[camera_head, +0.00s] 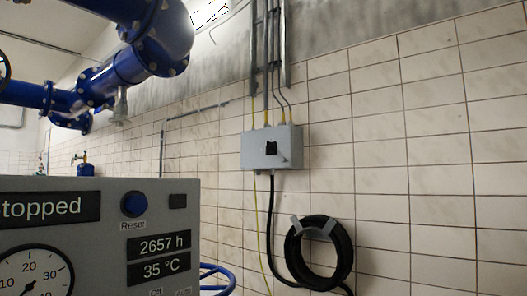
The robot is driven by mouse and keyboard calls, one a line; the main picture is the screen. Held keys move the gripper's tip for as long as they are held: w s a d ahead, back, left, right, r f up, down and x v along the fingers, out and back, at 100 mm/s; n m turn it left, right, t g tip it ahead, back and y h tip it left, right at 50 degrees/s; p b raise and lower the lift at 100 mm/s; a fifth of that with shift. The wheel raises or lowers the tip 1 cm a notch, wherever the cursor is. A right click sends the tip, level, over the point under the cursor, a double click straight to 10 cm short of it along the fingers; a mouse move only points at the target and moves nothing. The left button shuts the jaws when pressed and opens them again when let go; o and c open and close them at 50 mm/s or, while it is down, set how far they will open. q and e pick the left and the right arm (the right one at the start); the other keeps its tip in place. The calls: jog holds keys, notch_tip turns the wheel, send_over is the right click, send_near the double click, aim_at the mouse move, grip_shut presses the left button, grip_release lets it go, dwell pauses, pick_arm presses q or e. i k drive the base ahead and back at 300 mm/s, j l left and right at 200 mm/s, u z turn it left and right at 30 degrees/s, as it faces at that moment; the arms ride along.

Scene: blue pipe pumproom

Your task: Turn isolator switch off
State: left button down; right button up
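The isolator switch is a grey box (257,152) fixed to the tiled wall, right of the picture's middle. A small black rotary knob (271,148) sits on its front face. The knob's exact setting is too small to tell. Cables enter the box from above, and a black cable and a thin yellow-green wire leave it below. Neither of my grippers shows in the head view.
Large blue pipes (130,65) hang at upper left. A coiled black hose (320,252) hangs on the wall below the box. The wall at right is bare.

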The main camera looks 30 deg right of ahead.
aim_at(269, 148)
jog(key=i+l, duration=0.15)
jog(key=l, duration=0.25)
jog(key=i+l+u, duration=0.15)
jog(key=l, duration=0.25)
jog(key=i+l, duration=0.2)
jog(key=l, duration=0.2)
jog(key=i+l+u, duration=0.15)
jog(key=l, duration=0.3)
jog(key=i+l, duration=0.1)
jog(key=l, duration=0.3)
